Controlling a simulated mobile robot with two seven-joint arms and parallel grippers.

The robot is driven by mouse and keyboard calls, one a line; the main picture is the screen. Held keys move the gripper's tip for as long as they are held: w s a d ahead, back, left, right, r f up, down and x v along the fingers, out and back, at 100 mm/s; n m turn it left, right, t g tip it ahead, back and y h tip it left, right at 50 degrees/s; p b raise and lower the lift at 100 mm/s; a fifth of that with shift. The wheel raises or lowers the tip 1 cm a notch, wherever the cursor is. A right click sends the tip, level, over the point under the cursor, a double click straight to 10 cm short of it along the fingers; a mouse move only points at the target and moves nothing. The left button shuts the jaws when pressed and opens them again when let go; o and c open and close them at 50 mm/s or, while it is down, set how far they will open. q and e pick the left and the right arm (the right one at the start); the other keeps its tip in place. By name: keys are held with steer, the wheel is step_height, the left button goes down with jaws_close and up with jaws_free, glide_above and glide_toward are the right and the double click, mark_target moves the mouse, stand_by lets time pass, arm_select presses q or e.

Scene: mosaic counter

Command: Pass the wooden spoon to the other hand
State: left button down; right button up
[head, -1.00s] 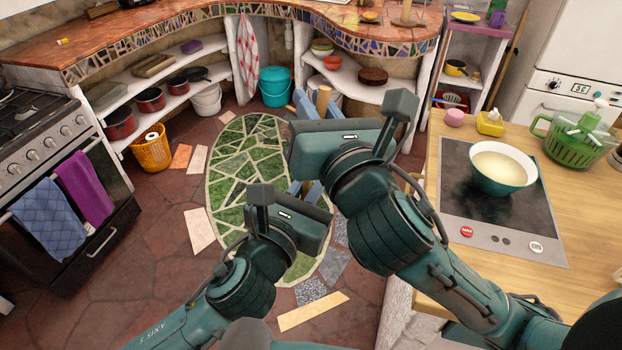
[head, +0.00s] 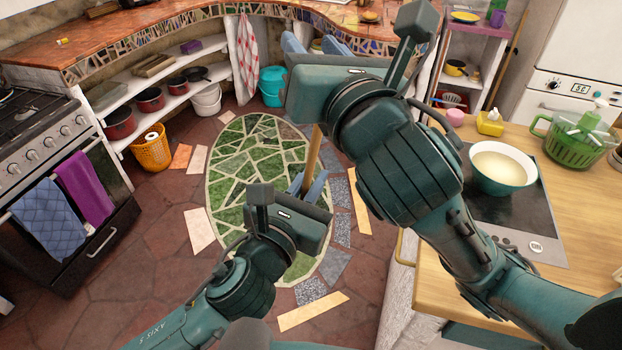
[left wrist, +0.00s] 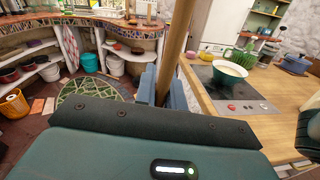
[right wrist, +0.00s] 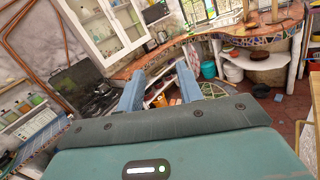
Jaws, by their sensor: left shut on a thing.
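The wooden spoon (head: 313,152) is a light brown stick standing roughly upright in my left gripper (head: 307,187). In the left wrist view the spoon (left wrist: 173,48) rises between the blue fingers, which are shut on it. Its lower part is hidden by the left gripper, and its upper end is hidden behind my right arm in the head view. My right gripper (head: 313,44) is higher up, apart from the spoon. In the right wrist view its fingers (right wrist: 161,85) are spread with nothing between them.
A wooden counter (head: 590,215) with a hob, a white-filled bowl (head: 503,168) and a green basket (head: 573,140) stands at the right. A stove (head: 45,140) is at the left, and a curved mosaic counter (head: 180,42) runs along the back.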

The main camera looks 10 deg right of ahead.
steer(key=w+d+f+m+h, duration=0.1)
steer(key=d+f+m, duration=0.2)
steer(key=f+m, duration=0.75)
steer(key=w+d+f+m, duration=0.2)
steer(key=d+f+m, duration=0.1)
steer(key=f+m, duration=0.75)
steer(key=s+f+m+g, duration=0.4)
steer(key=s+f+m, duration=0.2)
steer(key=f, duration=0.8)
steer(key=s+d+f+m+g, duration=0.1)
steer(key=s+f+m+g, duration=0.4)
steer(key=s+f, duration=0.6)
step_height(320, 180, down, 4)
steer(key=shift+s+d+f+m, duration=0.2)
steer(key=shift+d+m, duration=0.1)
steer(key=shift+m, duration=0.1)
